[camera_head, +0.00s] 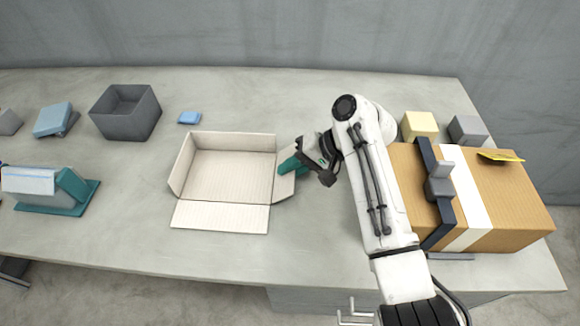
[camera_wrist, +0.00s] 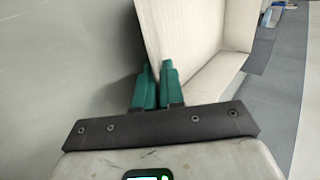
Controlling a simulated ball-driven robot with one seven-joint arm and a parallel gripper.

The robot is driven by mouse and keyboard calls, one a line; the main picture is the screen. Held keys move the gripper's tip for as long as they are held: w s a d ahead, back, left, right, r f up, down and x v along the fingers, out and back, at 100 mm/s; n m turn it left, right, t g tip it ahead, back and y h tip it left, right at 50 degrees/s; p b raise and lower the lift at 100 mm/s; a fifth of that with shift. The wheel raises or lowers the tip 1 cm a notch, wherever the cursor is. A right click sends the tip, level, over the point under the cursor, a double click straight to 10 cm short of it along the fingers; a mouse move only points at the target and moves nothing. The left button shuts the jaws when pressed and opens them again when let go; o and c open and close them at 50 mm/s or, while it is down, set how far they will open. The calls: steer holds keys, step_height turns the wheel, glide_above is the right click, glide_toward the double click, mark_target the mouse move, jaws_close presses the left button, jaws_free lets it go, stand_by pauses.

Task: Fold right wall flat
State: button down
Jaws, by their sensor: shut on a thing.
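A shallow carton (camera_head: 232,165) with pale inner faces lies open on the grey table. Its front wall (camera_head: 220,217) lies flat toward the table's front edge, while the back and left walls stand up. The right wall (camera_head: 285,187) leans outward, not flat on the table. My gripper (camera_head: 288,166), with green fingers, is at this wall's outer edge, coming from the right. In the wrist view my fingers (camera_wrist: 157,88) are shut on the edge of the pale right wall (camera_wrist: 163,35). Part of the wall is hidden behind the fingers.
A large taped brown box (camera_head: 510,195) stands right of my arm. Behind it are a cream block (camera_head: 418,125) and a grey block (camera_head: 467,130). A dark grey bin (camera_head: 125,115), a small blue block (camera_head: 189,118) and a teal-based item (camera_head: 50,190) are left.

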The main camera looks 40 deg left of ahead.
steer(key=c, duration=1.3)
jaws_free()
steer(key=v, duration=1)
steer(key=shift+w+d+r, duration=0.1)
steer(key=shift+d+r, duration=0.15)
steer(key=shift+r, duration=0.05)
